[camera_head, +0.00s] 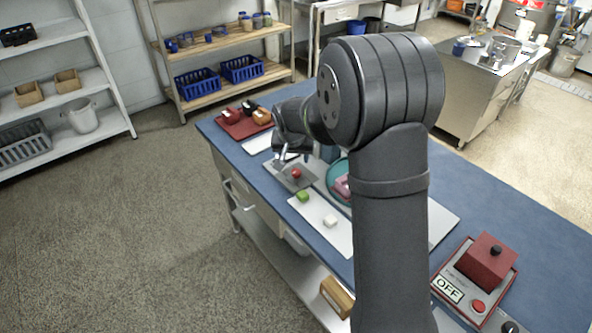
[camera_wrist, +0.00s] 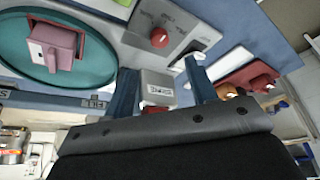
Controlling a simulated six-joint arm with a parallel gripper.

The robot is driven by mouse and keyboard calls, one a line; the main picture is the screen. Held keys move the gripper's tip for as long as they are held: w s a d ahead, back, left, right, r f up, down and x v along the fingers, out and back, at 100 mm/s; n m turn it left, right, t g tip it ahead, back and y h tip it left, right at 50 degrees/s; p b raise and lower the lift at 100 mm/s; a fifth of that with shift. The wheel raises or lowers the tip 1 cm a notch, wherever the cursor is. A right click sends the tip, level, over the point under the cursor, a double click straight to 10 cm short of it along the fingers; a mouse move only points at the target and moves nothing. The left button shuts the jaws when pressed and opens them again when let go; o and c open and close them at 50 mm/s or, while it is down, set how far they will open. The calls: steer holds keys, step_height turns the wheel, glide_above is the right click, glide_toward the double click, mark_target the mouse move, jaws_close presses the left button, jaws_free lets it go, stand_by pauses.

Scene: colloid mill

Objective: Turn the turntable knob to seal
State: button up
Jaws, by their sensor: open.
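The red turntable knob (camera_head: 296,174) sits on a grey panel (camera_head: 287,182) on the blue-topped bench. In the wrist view the knob (camera_wrist: 160,37) shows beyond the fingertips, with small labels around it that I cannot read surely. My gripper (camera_head: 288,157) is just above and behind the knob in the head view. In the wrist view my gripper (camera_wrist: 157,66) is open, its two blue fingers apart and clear of the knob. The teal turntable (camera_wrist: 100,77) carries a pink block (camera_wrist: 55,45); my arm partly hides it in the head view.
A grey box (camera_wrist: 158,80) with a label shows between the fingers. A red tray (camera_head: 238,128) with several items lies at the far end. A red-lidded OFF box (camera_head: 487,260) stands nearer.

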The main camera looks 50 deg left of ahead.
mark_target(296, 172)
steer(key=x, duration=1)
steer(key=shift+f, duration=0.15)
steer(key=c, duration=1)
